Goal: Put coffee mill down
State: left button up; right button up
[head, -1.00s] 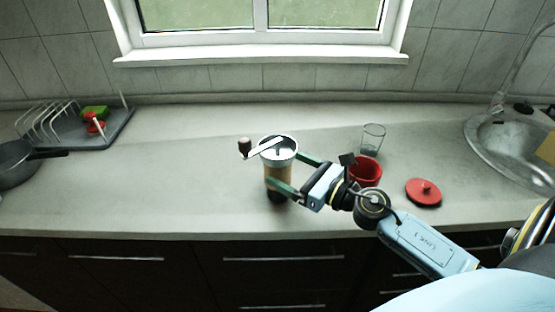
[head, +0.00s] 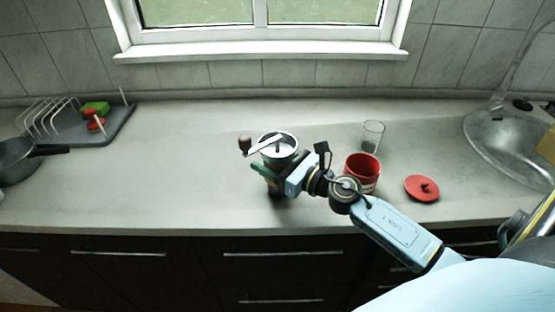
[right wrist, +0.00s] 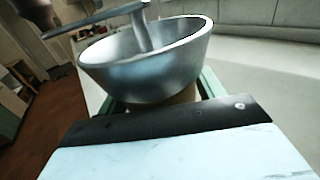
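The coffee mill (head: 279,147) stands upright on the counter, with a silver bowl top, a crank with a dark knob and a tan body. My right gripper (head: 264,173) reaches it from the right, with its fingers on either side of the body. The near green finger crosses the front of the body; the far one is hidden behind the mill. In the right wrist view the silver bowl (right wrist: 145,62) fills the middle, just beyond the palm, and hides most of the fingers. Whether the fingers press on the body is not clear. My left gripper is out of view.
A red pot (head: 362,168) and a glass (head: 372,136) stand right of the mill, close to my right arm. A red lid (head: 422,188) lies further right, before the sink (head: 510,150). A dish rack (head: 75,135) and pan (head: 17,160) are at left. The counter between is clear.

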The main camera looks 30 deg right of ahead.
jog(key=c, duration=0.7)
jog(key=shift+r, duration=0.15)
jog(key=c, duration=0.4)
